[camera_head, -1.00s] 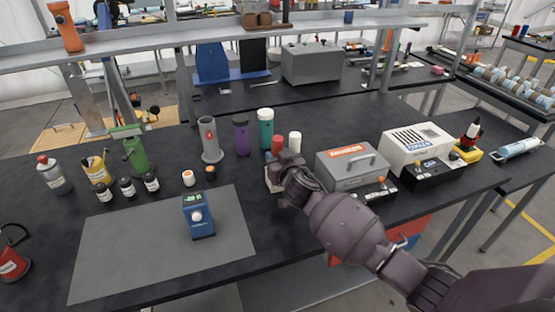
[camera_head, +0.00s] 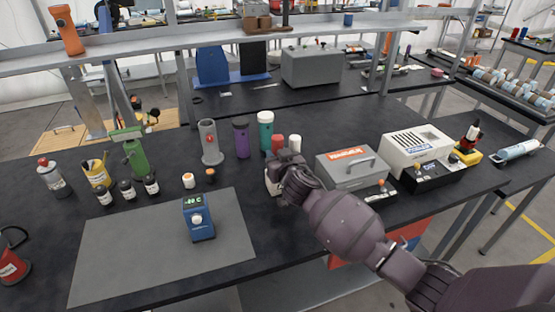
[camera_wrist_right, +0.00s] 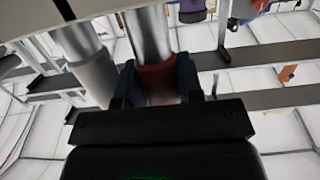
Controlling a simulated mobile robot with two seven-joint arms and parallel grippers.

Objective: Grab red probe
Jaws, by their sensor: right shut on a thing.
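The red probe (camera_head: 278,141) stands upright beside the white probe (camera_head: 295,142), near the middle of the table. Only its top shows in the head view, above my right gripper (camera_head: 286,160). In the right wrist view the red probe (camera_wrist_right: 160,82) has a red grip and a metal shaft. There my right gripper (camera_wrist_right: 157,88) has one finger on each side of the red part and is shut on it. The white probe (camera_wrist_right: 93,72) is just left of the fingers. A pale holder (camera_head: 272,184) shows partly below my gripper. My left gripper is not in view.
A blue meter (camera_head: 199,222) stands on a grey mat (camera_head: 130,258). Teal (camera_head: 265,132), purple (camera_head: 241,140) and grey (camera_head: 208,145) cylinders stand behind.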

